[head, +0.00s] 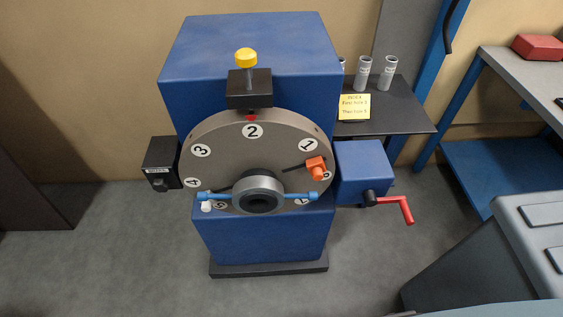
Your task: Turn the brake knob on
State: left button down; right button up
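A dark box (160,160) sits at the left side of the blue machine (250,60) in the head view. It has a small label too blurred to read and a dark round knob (159,184) low on its front. This looks like the brake knob; whether it is on or off cannot be told. The machine's grey disc (225,150) carries numbered white circles, with the 2 at the top under a red mark. Neither of my grippers is in view.
A yellow-topped plunger (246,58) stands above the disc. A red crank (405,210) sticks out at the right. A grey cabinet (470,255) stands at lower right. The left floor is clear.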

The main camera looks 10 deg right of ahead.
aim_at(161, 185)
jog(key=u, duration=2.95)
jog(key=i, duration=2.25)
jog(key=z, duration=3.25)
